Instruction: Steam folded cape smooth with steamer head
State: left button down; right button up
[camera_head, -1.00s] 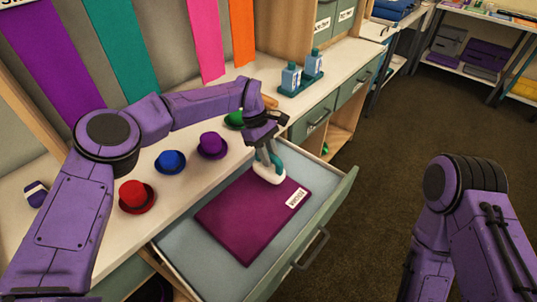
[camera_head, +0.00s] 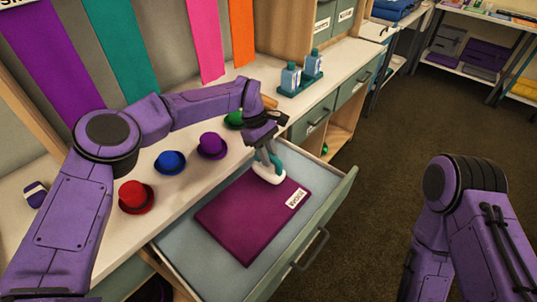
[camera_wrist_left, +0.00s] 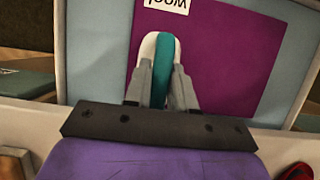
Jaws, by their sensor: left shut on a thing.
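The folded cape (camera_head: 243,219) is a flat purple-magenta rectangle lying in an open drawer (camera_head: 193,253). It has a white label (camera_head: 297,198) near its right corner. My left gripper (camera_head: 265,154) is shut on the teal and white steamer head (camera_head: 269,177). The steamer head is at the cape's far edge; I cannot tell whether it touches the cloth. In the left wrist view the steamer head (camera_wrist_left: 158,48) sits between the fingers, with the cape (camera_wrist_left: 230,70) behind it. My right arm stands at the lower right, its gripper outside the view.
Small red (camera_head: 136,197), blue (camera_head: 171,161), purple (camera_head: 212,146) and green (camera_head: 233,119) hats stand on the counter beside the drawer. Blue bottles (camera_head: 290,76) stand in a teal holder at the back. Floor right of the drawer is clear.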

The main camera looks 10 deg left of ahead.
pick_arm(q)
notch_tip(320, 180, up, 15)
jog(key=p, duration=1)
jog(key=shift+p, duration=0.35)
